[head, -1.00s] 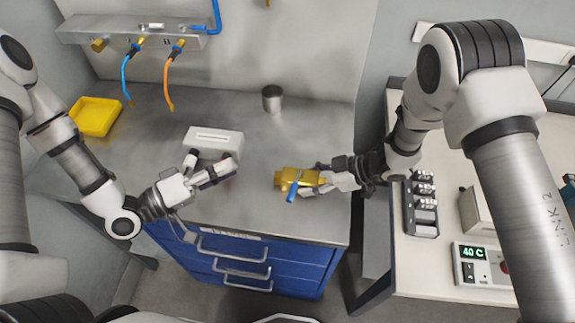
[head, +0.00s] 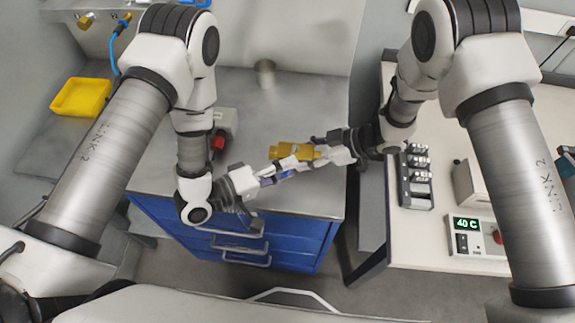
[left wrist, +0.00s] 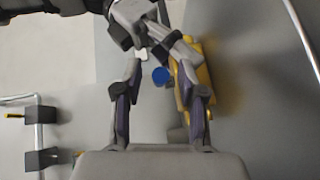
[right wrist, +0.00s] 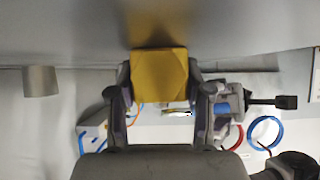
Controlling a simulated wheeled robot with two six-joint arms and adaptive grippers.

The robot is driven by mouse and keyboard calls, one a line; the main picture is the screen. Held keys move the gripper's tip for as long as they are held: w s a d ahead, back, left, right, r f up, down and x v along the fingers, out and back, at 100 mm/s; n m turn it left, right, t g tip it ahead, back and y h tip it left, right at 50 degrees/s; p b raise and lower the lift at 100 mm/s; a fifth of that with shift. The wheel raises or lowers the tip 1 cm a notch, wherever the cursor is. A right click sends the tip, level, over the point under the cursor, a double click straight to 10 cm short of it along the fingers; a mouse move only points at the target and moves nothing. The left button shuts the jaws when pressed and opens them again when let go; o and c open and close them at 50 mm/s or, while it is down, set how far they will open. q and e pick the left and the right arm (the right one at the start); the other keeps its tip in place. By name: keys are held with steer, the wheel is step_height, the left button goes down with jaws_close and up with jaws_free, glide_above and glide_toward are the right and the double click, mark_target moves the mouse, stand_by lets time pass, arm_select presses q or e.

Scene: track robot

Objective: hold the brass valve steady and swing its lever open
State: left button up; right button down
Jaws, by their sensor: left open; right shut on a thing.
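The brass valve (head: 292,152) is above the workbench, in the jaws of my right gripper (head: 326,152), which is shut on it from the right. The right wrist view shows the valve body (right wrist: 160,76) between the two fingers. My left gripper (head: 284,168) is open at the near side of the valve. In the left wrist view, the blue lever (left wrist: 161,75) shows end-on between the open fingers (left wrist: 159,108), apparently without touching them. The valve body (left wrist: 205,80) lies behind and beside the right-hand finger there. In the head view the left fingers mostly hide the lever.
A grey workbench (head: 335,120) has blue drawers (head: 300,240) below. A metal cup (head: 265,73) and a yellow tray (head: 81,97) stand behind. A pale box (head: 226,120) is partly hidden by my left arm. At right, a white table holds a rack (head: 416,180) and a display unit (head: 478,236).

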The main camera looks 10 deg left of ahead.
arm_select(q)
steer(key=shift+w+d, duration=0.25)
steer(key=shift+d, duration=0.05)
jaws_close()
